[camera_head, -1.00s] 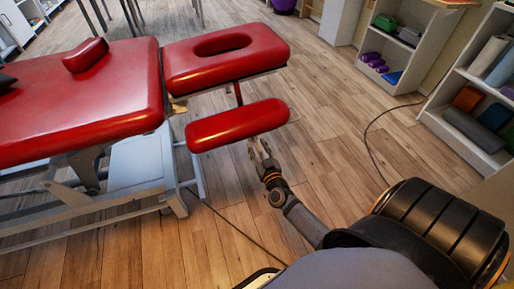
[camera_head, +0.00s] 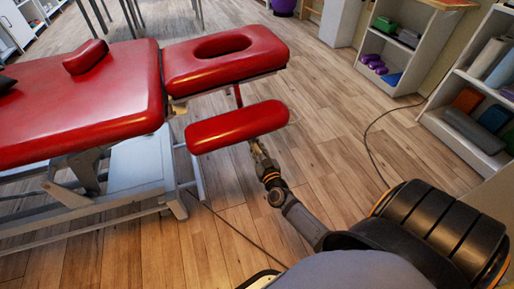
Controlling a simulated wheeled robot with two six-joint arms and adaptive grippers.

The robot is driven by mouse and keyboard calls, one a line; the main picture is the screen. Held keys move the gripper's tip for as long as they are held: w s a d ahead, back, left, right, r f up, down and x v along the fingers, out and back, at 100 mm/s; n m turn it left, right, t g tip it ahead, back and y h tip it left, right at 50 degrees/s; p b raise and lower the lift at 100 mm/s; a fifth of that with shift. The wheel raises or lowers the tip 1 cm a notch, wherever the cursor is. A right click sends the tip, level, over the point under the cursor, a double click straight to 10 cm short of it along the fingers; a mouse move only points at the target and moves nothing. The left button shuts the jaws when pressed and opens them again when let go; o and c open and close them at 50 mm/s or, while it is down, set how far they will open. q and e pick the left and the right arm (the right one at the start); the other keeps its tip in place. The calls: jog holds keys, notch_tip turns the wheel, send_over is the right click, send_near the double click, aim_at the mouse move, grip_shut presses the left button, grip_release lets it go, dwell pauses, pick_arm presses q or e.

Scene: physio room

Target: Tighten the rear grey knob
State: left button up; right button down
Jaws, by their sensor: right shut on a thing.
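A red treatment table (camera_head: 80,95) stands at the left, with a padded face-hole headrest (camera_head: 225,55) at its right end. A red arm pad (camera_head: 237,126) sits lower, in front of the headrest. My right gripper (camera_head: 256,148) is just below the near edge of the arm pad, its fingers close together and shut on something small. I cannot make out the grey knob; the gripper and the pad hide that spot. My left gripper is not in view.
A dark cable (camera_head: 232,225) runs across the wooden floor (camera_head: 330,150) near my right arm. White shelves (camera_head: 465,140) with rolls and blocks stand at the right.

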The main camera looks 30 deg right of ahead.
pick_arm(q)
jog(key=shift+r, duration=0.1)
pick_arm(e)
jog(key=shift+m, duration=0.3)
jog(key=shift+m+p, duration=0.4)
jog(key=shift+m, duration=0.6)
jog(key=m, duration=0.2)
jog(key=shift+d+m, duration=0.1)
jog(key=shift+m, duration=0.2)
jog(key=m, duration=0.3)
jog(key=shift+s+d+f+m+p, duration=0.1)
jog(key=shift+m+p, duration=0.2)
jog(key=m, duration=0.5)
jog(key=shift+f, duration=0.15)
jog(key=m+b, duration=0.1)
jog(key=m, duration=0.2)
jog(key=shift+f, duration=0.1)
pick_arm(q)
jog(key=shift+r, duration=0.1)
pick_arm(e)
jog(key=shift+m, duration=0.3)
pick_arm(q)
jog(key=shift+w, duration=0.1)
pick_arm(e)
jog(key=shift+m, duration=0.3)
